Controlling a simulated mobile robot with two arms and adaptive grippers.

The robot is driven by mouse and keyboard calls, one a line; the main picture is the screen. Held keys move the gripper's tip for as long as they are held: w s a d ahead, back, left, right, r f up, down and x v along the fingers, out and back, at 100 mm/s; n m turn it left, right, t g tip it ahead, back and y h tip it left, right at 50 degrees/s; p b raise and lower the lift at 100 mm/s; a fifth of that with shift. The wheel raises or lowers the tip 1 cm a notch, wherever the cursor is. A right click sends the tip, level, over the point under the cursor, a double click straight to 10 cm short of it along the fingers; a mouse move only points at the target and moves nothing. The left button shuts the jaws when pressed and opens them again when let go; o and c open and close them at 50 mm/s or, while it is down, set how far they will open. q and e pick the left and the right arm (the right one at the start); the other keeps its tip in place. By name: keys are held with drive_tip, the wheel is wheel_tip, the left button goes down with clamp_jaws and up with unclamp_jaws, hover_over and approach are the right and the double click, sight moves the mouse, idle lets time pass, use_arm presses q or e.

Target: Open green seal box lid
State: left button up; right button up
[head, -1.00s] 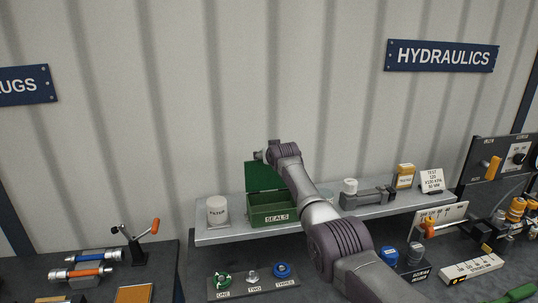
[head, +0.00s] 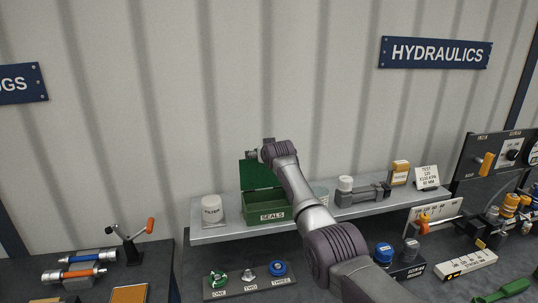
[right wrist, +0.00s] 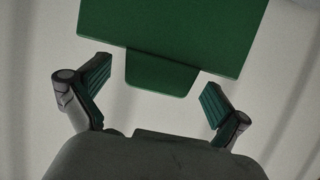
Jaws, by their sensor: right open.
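The green seal box (head: 268,214), labelled SEALS, stands on the grey shelf. Its green lid (head: 258,172) stands raised at the back of the box, tilted up. In the right wrist view the lid (right wrist: 175,35) fills the top, with its tab (right wrist: 160,74) pointing down between my fingers. My right gripper (right wrist: 150,95) is open, its two fingers on either side of the tab and apart from it. In the head view my right arm reaches over the box and its wrist hides part of the lid's top. My left gripper is not in view.
A white filter canister (head: 212,210) stands left of the box on the shelf (head: 215,236). A grey device (head: 362,194) and a yellow box (head: 399,172) stand to the right. A panel with several knobs (head: 248,280) lies below. Coupler parts (head: 82,265) lie at left.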

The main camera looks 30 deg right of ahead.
drive_tip(key=v, duration=1.1)
drive_tip(key=shift+f, duration=0.1)
idle(0.4)
